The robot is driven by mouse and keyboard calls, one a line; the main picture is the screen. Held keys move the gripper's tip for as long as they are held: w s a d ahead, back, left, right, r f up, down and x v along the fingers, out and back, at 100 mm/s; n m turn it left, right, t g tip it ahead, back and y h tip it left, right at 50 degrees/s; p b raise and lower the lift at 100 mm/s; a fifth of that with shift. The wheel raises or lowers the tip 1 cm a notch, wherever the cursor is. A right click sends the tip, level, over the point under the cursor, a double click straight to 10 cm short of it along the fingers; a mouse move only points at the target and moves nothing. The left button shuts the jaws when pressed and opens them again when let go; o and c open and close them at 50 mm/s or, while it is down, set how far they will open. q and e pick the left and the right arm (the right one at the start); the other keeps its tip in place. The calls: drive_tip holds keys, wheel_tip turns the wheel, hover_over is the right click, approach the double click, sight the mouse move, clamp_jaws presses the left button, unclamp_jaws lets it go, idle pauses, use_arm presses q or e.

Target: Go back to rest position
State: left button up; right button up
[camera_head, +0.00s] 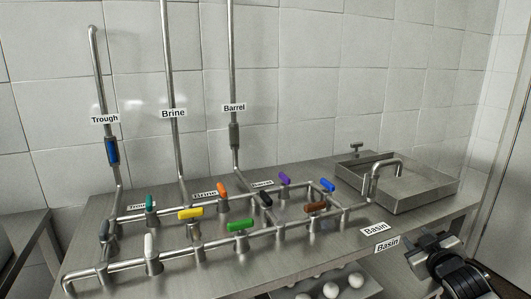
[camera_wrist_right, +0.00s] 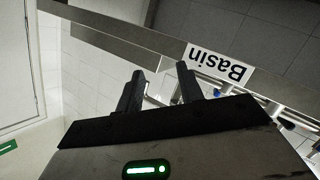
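My right gripper (camera_head: 432,240) is at the lower right of the head view, in front of the steel table's front edge, close to the lower Basin label (camera_head: 387,246). In the right wrist view its two dark fingers (camera_wrist_right: 161,84) stand apart with nothing between them, so it is open and empty. The Basin label (camera_wrist_right: 218,66) shows upside down just beyond the fingers in that view. My left gripper is not in the head view.
The steel table (camera_head: 340,222) carries pipes with coloured valve handles, such as a yellow handle (camera_head: 190,213) and a green handle (camera_head: 240,225). A steel basin (camera_head: 420,198) sits at the right end. Several white balls lie on a shelf (camera_head: 362,290) below.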

drive_tip(key=s+a+f+g+y, duration=0.3)
drive_tip(key=s+a+f+y, duration=0.1)
drive_tip(key=s+a+f, duration=1.1)
drive_tip(key=s+a+m, duration=0.1)
drive_tip(key=s+a, duration=0.4)
drive_tip(key=s, duration=0.2)
drive_tip(key=s+a+f+m+g+y, duration=0.1)
drive_tip(key=s+a, duration=0.4)
drive_tip(key=s, duration=0.3)
drive_tip(key=shift+s+a+f+g+y, duration=0.2)
drive_tip(key=shift+a+g+y, duration=0.1)
drive_tip(key=shift+a, duration=0.05)
drive_tip(key=shift+a, duration=0.1)
